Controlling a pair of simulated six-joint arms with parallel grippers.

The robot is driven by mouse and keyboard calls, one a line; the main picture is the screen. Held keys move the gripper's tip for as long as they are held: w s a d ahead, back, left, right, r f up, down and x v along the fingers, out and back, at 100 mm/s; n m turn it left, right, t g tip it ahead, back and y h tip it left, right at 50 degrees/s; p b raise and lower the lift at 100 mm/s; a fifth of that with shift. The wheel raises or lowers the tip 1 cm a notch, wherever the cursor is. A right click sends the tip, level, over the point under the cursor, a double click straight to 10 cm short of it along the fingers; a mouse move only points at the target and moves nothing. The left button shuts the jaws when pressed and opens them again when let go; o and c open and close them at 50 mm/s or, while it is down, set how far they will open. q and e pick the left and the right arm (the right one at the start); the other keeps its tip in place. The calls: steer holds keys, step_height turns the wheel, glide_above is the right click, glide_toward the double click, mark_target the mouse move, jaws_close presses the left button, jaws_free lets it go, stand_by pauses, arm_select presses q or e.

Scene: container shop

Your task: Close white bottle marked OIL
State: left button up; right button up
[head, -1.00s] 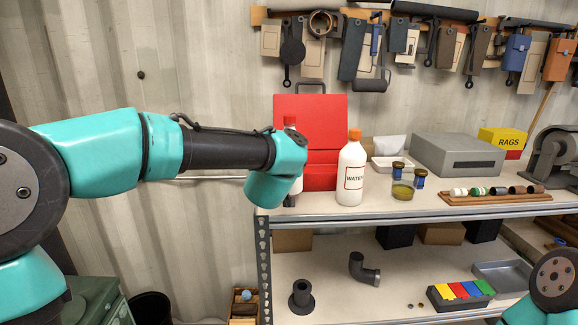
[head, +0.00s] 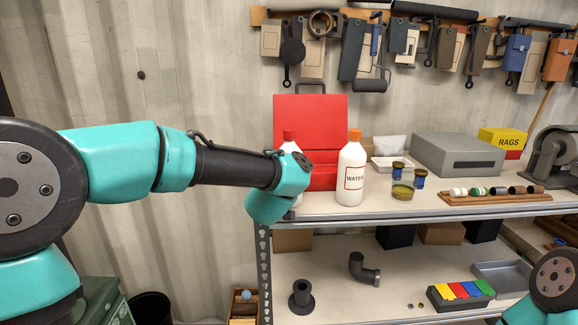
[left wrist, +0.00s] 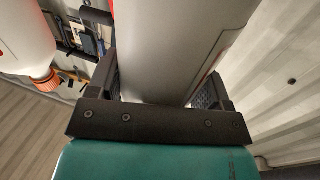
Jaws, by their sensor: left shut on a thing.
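A white bottle with a red cap (head: 289,134) stands at the left end of the shelf's top. My left wrist hides most of it, and no OIL marking is readable. In the left wrist view the white bottle (left wrist: 190,45) lies between the fingers of my left gripper (left wrist: 158,72), which is shut on it. The red cap shows at the bottle's top; I cannot tell whether it is tight. In the head view the fingers are hidden behind my wrist. My right gripper is out of view; only part of that arm shows at lower right.
The WATER bottle (head: 351,175) with an orange cap stands close to the right. A red case (head: 325,125) is just behind. Jars (head: 402,190), a grey box (head: 458,155) and a wooden rack (head: 495,196) stand farther right. The shelf's front edge (head: 400,213) is near.

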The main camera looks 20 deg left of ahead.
arm_select(q)
steer(key=o, duration=1.7)
steer(key=s, duration=1.2)
steer(key=shift+d, duration=0.3)
steer(key=shift+r, duration=0.1)
